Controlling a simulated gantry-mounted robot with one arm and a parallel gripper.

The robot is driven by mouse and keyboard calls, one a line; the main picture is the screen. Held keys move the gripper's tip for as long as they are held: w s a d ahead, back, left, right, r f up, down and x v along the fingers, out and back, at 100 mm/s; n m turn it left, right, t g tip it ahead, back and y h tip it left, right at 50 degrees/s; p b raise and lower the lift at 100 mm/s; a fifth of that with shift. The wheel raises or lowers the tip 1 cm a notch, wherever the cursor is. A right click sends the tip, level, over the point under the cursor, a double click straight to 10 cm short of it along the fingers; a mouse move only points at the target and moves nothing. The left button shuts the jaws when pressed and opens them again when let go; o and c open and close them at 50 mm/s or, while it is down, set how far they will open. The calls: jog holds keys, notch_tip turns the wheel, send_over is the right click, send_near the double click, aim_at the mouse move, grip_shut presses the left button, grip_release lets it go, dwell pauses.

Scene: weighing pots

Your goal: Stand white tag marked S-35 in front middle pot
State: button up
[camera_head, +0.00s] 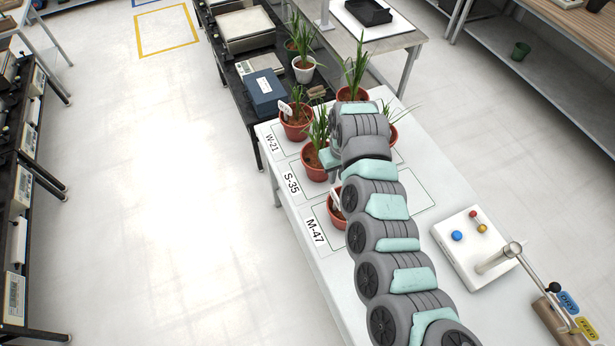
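A red-brown pot (314,167) with a leafy plant stands beside the printed S-35 label (291,183), in the middle of the left row. I see no white tag in its visible part. A pot beside W-21 (296,129) has a white tag (285,109) in it. A pot beside M-47 (337,221) is partly behind my arm and shows a white piece (335,199), perhaps a tag; writing on both is unreadable. My arm reaches up the table, its far end beside the middle pot. My gripper is hidden behind the arm, so its hold cannot be seen.
Two more potted plants, one at the back (352,94) and one at the right (393,137), are partly covered by my arm. A white board (449,238) with coloured knobs and a lever stands front right. A black bench (231,73) with scales adjoins behind.

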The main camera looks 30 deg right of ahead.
aim_at(337, 196)
jog(key=shift+g, duration=0.3)
jog(key=f, duration=0.3)
jog(key=s+f, duration=0.1)
jog(key=f, duration=0.6)
jog(key=shift+s+a+f, duration=0.1)
jog(key=shift+s+a, duration=0.05)
jog(key=shift+s, duration=0.1)
jog(key=shift+c, duration=0.3)
grip_shut()
notch_tip(337, 196, up, 9)
jog(key=p, duration=0.9)
jog(key=shift+f, duration=0.2)
dwell(0.3)
